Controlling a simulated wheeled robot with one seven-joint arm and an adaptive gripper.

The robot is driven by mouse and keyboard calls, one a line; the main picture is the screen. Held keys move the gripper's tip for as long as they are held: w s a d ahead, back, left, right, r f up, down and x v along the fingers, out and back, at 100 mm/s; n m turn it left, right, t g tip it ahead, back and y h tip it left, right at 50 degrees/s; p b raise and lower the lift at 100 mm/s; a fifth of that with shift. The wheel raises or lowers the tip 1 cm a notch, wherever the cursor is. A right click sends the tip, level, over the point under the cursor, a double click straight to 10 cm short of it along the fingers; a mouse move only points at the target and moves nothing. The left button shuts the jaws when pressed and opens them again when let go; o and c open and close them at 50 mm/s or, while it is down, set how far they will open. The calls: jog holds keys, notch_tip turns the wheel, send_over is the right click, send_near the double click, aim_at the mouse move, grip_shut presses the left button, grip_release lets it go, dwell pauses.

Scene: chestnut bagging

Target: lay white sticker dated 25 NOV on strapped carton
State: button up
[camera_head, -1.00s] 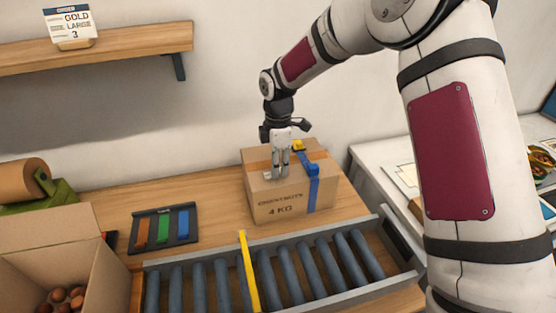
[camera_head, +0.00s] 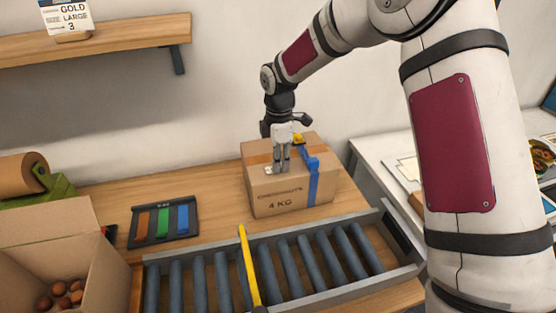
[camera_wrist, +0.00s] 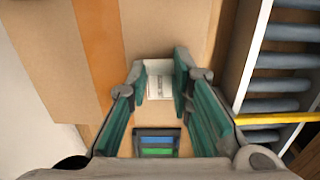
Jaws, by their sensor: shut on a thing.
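The strapped carton (camera_head: 290,200) stands on the wooden bench behind the roller conveyor, closed, with brown tape along its top, a blue strap (camera_head: 313,180) and "4 KG" on its front. My gripper (camera_head: 277,170) points down at the left part of the carton's top. It is shut on a small white sticker (camera_wrist: 158,82), which shows between the fingertips in the wrist view, over the cardboard beside the brown tape (camera_wrist: 98,45). The print on the sticker is too small to read. I cannot tell whether the sticker touches the carton.
The roller conveyor (camera_head: 275,248) with a yellow bar (camera_head: 248,270) runs in front of the carton. A dark tray of coloured strips (camera_head: 163,221) lies to the left. An open box of chestnuts (camera_head: 75,255) is at the lower left. A shelf (camera_head: 120,42) hangs above.

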jog(key=o, duration=0.7)
jog(key=shift+o, duration=0.2)
jog(key=shift+r, duration=0.1)
jog(key=shift+r+p, duration=0.5)
jog(key=shift+r, duration=2.95)
